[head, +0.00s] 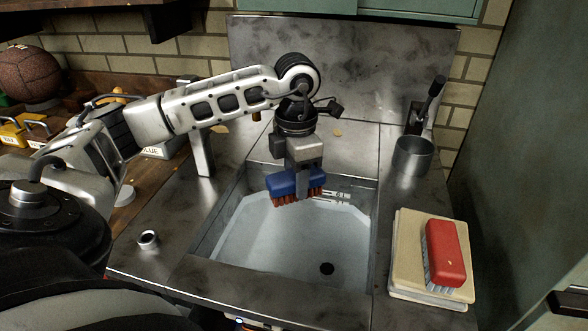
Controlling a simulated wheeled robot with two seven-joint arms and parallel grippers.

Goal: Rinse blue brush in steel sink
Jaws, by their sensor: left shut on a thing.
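A blue brush (284,184) with dark red bristles pointing down is in the middle of the head view. My left gripper (303,180) is shut on it from above and holds it over the back part of the steel sink (225,290). The basin is pale inside, with a dark round drain (326,268) near the front. The bristles look clear of the basin floor; the exact height is hard to tell. No running water shows. My right gripper is not in view.
A red brush (446,252) lies on a cream block (407,262) right of the basin. A metal cup (412,155) stands at the back right beside a dark lever (430,102). A small metal ring (148,239) lies at left. A brown ball (29,74) sits far left.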

